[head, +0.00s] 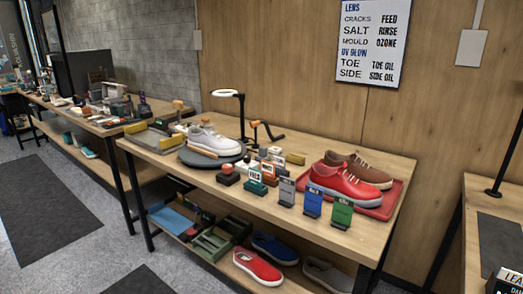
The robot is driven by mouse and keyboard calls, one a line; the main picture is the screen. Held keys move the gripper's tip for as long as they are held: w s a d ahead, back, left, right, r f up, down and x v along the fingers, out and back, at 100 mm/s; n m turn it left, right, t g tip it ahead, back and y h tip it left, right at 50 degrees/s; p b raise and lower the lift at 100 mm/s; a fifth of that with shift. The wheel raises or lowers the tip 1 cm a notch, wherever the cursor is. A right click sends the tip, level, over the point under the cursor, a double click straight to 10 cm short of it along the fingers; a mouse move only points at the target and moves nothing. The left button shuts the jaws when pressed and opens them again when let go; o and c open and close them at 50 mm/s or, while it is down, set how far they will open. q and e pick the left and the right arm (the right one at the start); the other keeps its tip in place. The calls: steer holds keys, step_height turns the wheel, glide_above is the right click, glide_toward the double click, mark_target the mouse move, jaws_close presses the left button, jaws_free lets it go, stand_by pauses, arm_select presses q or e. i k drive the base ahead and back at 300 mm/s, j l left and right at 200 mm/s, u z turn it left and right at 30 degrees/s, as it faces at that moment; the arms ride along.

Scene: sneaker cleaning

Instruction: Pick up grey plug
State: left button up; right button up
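I cannot pick out a grey plug for certain; the small items on the middle table (215,178) are too small to tell apart. Several small red, white, green and orange blocks stand together at the table's middle, among them a green block with a white label (256,185). A grey upright card holder (287,191) stands at the front edge, left of a blue one (313,202) and a green one (342,212). Neither of my grippers is in view.
A white sneaker (214,140) sits on a dark round stand (192,158) beside a lamp (241,115). Red and brown shoes sit on a red tray (395,200). The lower shelf holds shoes and trays. Dark mats (45,210) lie on open floor at left.

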mark_target(263, 150)
steer(key=i+j+z, duration=0.1)
steer(key=j, duration=0.25)
steer(key=i+j, duration=0.3)
steer(key=i+j+z, duration=0.15)
steer(key=j, duration=0.25)
steer(key=i+j+z, duration=0.1)
steer(key=j, duration=0.25)
steer(key=i+j+z, duration=0.1)
steer(key=j, duration=0.3)
steer(key=i, duration=0.1)
